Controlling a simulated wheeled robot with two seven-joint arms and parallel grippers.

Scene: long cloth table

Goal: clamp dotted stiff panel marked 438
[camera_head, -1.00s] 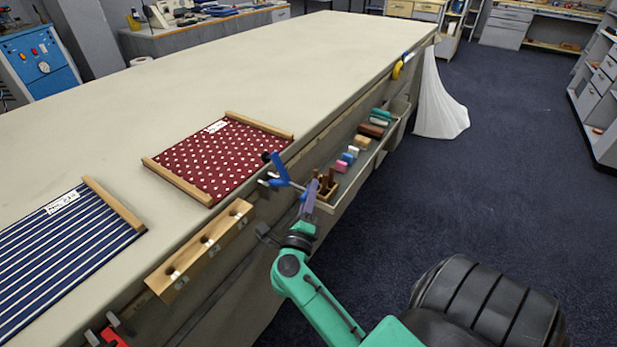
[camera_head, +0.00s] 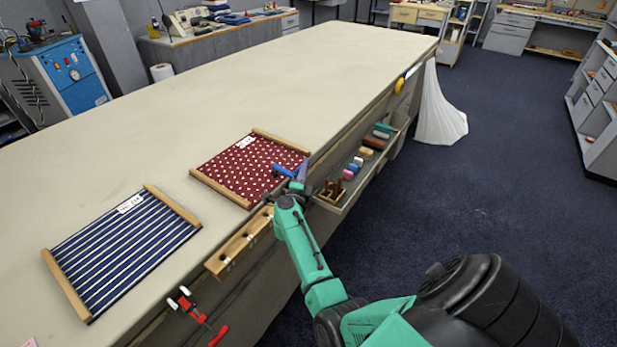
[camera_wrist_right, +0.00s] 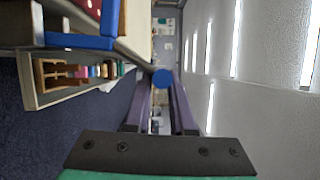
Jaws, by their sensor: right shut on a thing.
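The dotted panel (camera_head: 235,172) is dark red with white dots, has a wooden strip at each end and lies flat near the table's front edge. Its white label (camera_head: 245,142) is too small to read. My right gripper (camera_head: 297,187) is shut on a blue clamp (camera_head: 284,171) at the table edge, by the panel's right side. In the right wrist view, the clamp's blue frame (camera_wrist_right: 80,41) reaches around the table edge beside the dotted cloth (camera_wrist_right: 88,6). I cannot tell whether its jaws touch the panel. My left gripper is not in view.
A blue striped panel (camera_head: 125,245) lies to the left. A wooden holder with holes (camera_head: 240,244) and a red clamp (camera_head: 186,300) are on the table's front side. A tray (camera_head: 347,196) with several small items hangs right of my gripper. The tabletop behind is clear.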

